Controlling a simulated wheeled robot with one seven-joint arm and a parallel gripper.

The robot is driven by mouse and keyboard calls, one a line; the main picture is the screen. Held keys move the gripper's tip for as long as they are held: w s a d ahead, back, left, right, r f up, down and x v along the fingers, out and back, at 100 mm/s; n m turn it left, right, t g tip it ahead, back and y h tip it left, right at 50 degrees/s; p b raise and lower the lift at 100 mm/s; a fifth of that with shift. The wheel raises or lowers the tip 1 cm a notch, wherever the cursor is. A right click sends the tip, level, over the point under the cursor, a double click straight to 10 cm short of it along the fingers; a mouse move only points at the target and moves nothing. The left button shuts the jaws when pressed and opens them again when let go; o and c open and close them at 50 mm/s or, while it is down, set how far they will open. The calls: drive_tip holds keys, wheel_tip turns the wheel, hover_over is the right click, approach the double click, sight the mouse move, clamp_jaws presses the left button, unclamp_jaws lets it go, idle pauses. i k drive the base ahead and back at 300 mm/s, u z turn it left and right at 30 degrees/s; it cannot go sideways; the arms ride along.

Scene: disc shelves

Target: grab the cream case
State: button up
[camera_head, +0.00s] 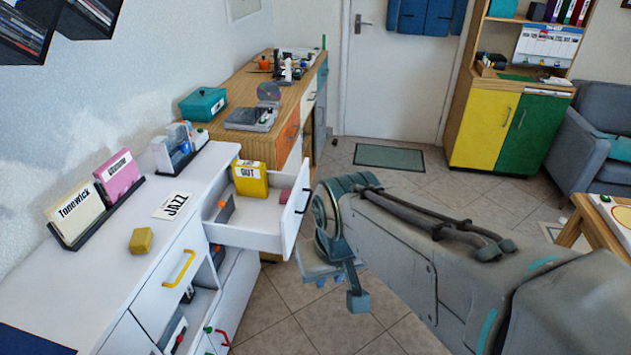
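The cream case (75,213), labelled "Tonewick", stands tilted back in a dark rack on the white cabinet at the left. A pink case (119,176) stands in the same rack, behind and to the right of it. My gripper (335,283) is in the middle of the picture, to the right of the open drawer and well away from the cream case. My gripper points down over the floor. I see no case in it, but its fingers are partly hidden and I cannot tell how far apart they are.
An open white drawer (240,238) juts out between the rack and my gripper, with a yellow case (250,178) in it. A yellow block (141,240) and a "JAZZ" card (172,205) lie on the white top. The cabinet top before the rack is mostly clear.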

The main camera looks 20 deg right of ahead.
sight(72, 216)
drive_tip(key=u, duration=1.05)
drive_tip(key=i, duration=1)
drive_tip(key=z, duration=0.2)
